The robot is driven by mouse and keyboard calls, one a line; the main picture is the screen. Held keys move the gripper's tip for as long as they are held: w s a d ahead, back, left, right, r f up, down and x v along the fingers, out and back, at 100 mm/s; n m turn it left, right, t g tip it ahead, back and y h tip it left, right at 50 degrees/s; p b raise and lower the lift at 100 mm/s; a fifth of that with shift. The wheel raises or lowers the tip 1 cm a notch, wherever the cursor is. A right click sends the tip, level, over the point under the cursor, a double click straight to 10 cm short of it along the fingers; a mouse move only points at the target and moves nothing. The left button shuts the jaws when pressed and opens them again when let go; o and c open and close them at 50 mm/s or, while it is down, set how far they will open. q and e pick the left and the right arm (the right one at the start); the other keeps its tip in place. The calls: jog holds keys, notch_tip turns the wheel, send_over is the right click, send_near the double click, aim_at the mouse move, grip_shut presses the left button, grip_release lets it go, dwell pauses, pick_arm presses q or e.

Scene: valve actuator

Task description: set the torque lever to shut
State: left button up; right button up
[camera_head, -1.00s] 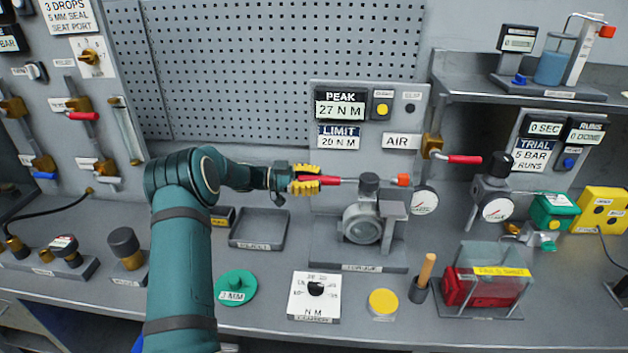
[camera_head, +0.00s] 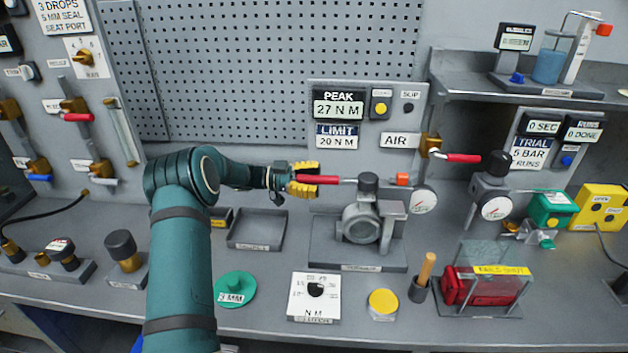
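The torque lever has a red handle (camera_head: 318,180) that points left, about level, from the dark hub (camera_head: 368,183) on top of the round grey valve body (camera_head: 362,224). The valve stands on the grey torque base (camera_head: 325,262) at the middle of the bench. My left gripper (camera_head: 304,180) comes in from the left. Its yellow fingers are apart, one above and one below the outer end of the red handle, with the handle showing between them. An orange-red block (camera_head: 402,179) sits right of the hub. My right gripper is not in view.
A panel behind shows PEAK 27 N M (camera_head: 339,104) and LIMIT 20 N M (camera_head: 337,136). A red air lever (camera_head: 463,158) and a gauge (camera_head: 423,199) are to the right. An empty tray (camera_head: 257,230) lies below my gripper. A white dial plate (camera_head: 315,298) sits in front.

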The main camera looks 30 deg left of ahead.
pick_arm(q)
jog(key=v, duration=1.2)
jog(key=shift+s+f, duration=0.1)
jog(key=shift+f, duration=0.05)
dwell(0.3)
